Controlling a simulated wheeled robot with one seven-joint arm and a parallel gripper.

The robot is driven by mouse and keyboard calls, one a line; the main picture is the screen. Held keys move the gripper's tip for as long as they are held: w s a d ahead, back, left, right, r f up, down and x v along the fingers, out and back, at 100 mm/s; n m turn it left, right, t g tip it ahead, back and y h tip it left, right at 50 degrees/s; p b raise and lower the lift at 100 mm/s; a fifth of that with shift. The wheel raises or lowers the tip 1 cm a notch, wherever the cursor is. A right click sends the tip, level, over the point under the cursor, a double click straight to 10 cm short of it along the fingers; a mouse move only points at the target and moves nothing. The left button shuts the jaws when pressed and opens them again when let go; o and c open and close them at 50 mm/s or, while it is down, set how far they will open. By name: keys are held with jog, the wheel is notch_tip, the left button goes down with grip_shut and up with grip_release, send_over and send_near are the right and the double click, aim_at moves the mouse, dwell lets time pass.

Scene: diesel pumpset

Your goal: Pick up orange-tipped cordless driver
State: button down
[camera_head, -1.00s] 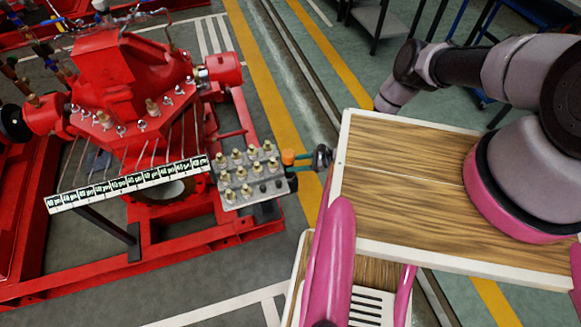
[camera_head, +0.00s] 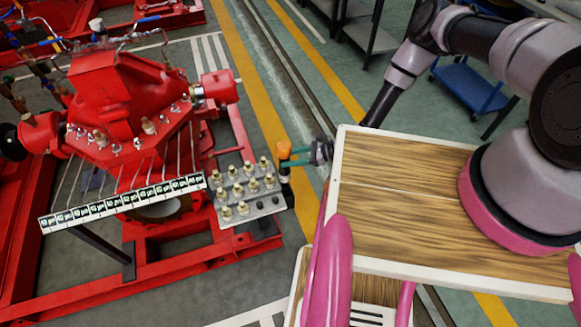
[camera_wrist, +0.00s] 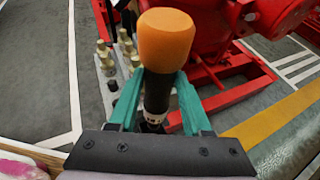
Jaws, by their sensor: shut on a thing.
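The cordless driver has an orange end (camera_head: 284,150) and a dark body. It is upright at the right edge of the grey fitting plate (camera_head: 262,213) in the head view. My gripper (camera_head: 303,153), with green fingers, is shut on the driver from the right. In the wrist view the driver's orange end (camera_wrist: 166,42) faces the camera, and its black body passes between the fingers of my gripper (camera_wrist: 157,105). The driver's lower end is partly hidden, so I cannot tell how far it stands clear of the plate.
Several brass fittings (camera_head: 240,190) stand on the plate, close to the driver. A labelled strip (camera_head: 125,203) and the red pumpset (camera_head: 115,95) lie to the left. Wooden-topped surface (camera_head: 400,205) lies nearer, below my arm. Open floor shows behind, with a blue cart (camera_head: 470,88).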

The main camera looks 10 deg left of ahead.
notch_tip(320, 180, up, 15)
jog(key=shift+f, duration=0.15)
dwell(0.4)
